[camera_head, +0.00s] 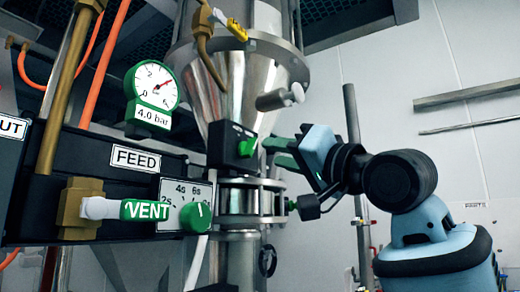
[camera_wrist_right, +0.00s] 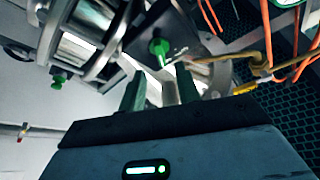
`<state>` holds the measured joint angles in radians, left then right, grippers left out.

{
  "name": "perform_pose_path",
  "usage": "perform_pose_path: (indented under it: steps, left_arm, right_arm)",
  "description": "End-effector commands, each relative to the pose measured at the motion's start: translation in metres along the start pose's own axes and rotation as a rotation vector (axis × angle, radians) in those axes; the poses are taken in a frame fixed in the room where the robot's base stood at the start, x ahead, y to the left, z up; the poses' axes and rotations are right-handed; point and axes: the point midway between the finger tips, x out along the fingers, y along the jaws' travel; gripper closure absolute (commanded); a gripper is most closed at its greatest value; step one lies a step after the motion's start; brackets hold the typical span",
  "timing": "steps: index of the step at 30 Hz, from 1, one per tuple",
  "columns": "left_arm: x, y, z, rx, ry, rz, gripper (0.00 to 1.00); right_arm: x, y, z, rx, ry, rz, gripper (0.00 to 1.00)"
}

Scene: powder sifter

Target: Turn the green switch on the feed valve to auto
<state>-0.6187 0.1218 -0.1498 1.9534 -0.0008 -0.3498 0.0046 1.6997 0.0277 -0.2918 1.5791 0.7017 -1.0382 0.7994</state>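A green switch (camera_head: 247,147) sits on the face of a dark box (camera_head: 222,147) in front of the metal cone, in the head view. It also shows in the right wrist view as a green knob (camera_wrist_right: 158,47), beyond and roughly between the fingertips. Any marking beside it is too small to read. My right gripper (camera_head: 274,151) is just right of the switch, with its fingers pointing toward it. In the right wrist view my right gripper (camera_wrist_right: 160,88) is open, with nothing between its fingers. My left gripper is out of view.
A panel marked FEED (camera_head: 136,158) stands at the left, with a green VENT handle (camera_head: 146,210), a green dial (camera_head: 196,217) and a pressure gauge (camera_head: 152,86). A metal-capped fitting (camera_head: 280,97) juts out above my right gripper. Brown pipes and orange hoses run at upper left.

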Motion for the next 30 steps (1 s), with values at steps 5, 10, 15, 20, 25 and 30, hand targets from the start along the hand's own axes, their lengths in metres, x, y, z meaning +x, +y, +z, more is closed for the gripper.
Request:
perform_pose_path:
  steps: [5, 10, 15, 20, 25, 30]
  left_arm:
    - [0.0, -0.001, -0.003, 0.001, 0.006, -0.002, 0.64]
    - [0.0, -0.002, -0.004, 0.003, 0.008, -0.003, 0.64]
    - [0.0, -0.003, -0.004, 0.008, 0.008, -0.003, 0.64]
    - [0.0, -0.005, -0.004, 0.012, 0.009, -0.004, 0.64]
    - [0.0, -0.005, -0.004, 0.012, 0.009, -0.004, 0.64]
    - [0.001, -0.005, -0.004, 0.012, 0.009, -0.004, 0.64]
  right_arm:
    - [0.025, -0.002, 0.0, -0.001, -0.001, 0.0, 0.67]
    - [0.043, -0.001, 0.0, 0.0, 0.0, -0.001, 0.67]
    - [0.052, -0.001, 0.0, 0.0, -0.001, 0.0, 0.67]
    - [0.055, -0.001, 0.0, 0.0, 0.0, -0.001, 0.67]
    - [0.055, -0.001, 0.0, -0.001, 0.0, -0.001, 0.67]
    - [0.054, 0.0, 0.0, -0.001, 0.0, 0.0, 0.87]
